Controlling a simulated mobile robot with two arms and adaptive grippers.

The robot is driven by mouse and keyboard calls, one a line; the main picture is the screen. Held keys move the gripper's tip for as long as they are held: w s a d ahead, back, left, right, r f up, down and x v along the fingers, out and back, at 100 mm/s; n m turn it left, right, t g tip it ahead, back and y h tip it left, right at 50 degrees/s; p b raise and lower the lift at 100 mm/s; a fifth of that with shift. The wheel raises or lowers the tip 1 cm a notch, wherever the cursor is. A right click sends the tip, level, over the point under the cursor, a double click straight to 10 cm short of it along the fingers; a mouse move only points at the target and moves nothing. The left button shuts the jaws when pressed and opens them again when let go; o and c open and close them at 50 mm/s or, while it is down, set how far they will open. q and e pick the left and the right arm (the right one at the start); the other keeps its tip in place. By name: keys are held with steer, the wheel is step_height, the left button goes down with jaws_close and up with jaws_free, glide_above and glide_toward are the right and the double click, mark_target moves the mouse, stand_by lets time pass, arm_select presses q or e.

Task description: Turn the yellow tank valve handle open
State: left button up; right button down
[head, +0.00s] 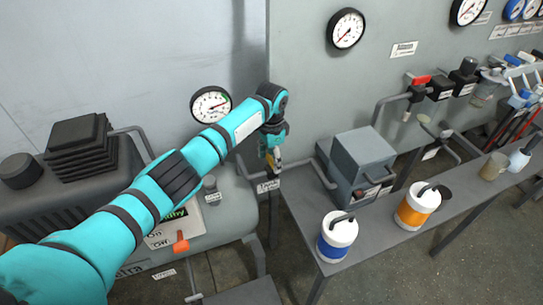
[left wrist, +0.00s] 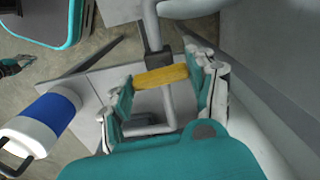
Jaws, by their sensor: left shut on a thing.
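The yellow valve handle (left wrist: 160,77) is a short bar on a dark valve body (left wrist: 154,52) on a grey pipe. My left gripper (left wrist: 163,88) is shut on the yellow handle, with one finger at each end of the bar. In the head view, my left gripper (head: 271,156) points down beside the tank's right end, and only a small bit of yellow shows there. The tank (head: 223,237) is grey and partly hidden by my left arm. A small teal and dark piece at the left edge of the left wrist view may be my right gripper, too small to read.
A grey bench (head: 307,239) on the right holds a grey box (head: 362,158), a blue-and-white canister (head: 336,237) and an orange-and-white canister (head: 417,207). A gauge (head: 211,104) stands behind my arm. A grey panel with pipes and valves rises behind the bench.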

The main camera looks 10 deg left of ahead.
arm_select(q)
steer(key=n+p, duration=0.3)
steer(key=shift+r, duration=0.25)
steer(key=n+p, duration=0.2)
steer(key=n, duration=0.2)
steer(key=shift+f+n+p, duration=0.1)
steer(key=shift+n+p, duration=0.2)
steer(key=shift+n, duration=0.1)
steer(key=n+p, duration=0.1)
steer(key=n, duration=0.3)
steer(key=shift+w+n+p, duration=0.1)
steer(key=shift+n+p, duration=0.6)
steer(key=shift+n, duration=1.8)
steer(key=o, duration=1.2)
steer(key=shift+f, duration=0.1)
